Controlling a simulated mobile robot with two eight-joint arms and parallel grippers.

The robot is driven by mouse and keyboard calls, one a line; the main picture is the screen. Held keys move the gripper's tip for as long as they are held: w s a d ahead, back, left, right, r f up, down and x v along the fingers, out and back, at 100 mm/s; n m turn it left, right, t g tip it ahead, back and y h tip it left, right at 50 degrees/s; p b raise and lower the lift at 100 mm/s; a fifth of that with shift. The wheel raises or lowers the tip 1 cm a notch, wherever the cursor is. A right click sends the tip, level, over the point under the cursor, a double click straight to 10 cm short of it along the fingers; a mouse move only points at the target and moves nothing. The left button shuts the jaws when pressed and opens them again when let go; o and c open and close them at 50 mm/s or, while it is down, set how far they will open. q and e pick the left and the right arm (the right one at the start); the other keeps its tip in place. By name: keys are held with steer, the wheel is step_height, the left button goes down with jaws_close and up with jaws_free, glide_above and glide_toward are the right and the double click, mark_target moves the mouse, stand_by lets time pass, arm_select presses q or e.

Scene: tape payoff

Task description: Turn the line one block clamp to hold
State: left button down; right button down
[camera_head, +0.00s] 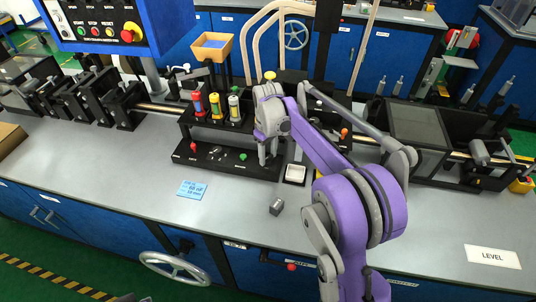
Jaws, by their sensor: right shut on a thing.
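My right gripper (265,154) points down at the right end of a black block or stand (226,163) on the grey bench. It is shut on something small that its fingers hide. The stand has a red knob (193,147) at its left and a green knob (243,156) just left of my gripper. Red, yellow and white cylinders (215,105) stand upright on its raised back part. I cannot tell which part is the line one block clamp or how it is turned. My left gripper is not in view.
A small white-lined tray (295,174) sits right of the gripper. A small grey block (276,206) and a blue note (192,189) lie on the bench (130,190). A control box (105,25) hangs at upper left. The bench front is mostly clear.

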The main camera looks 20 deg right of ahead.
mark_target(268, 157)
steer(key=n, duration=0.6)
steer(key=shift+n, duration=0.3)
stand_by(0.4)
steer(key=shift+c, duration=1.6)
jaws_free()
step_height(268, 157, up, 11)
steer(key=shift+p, duration=0.3)
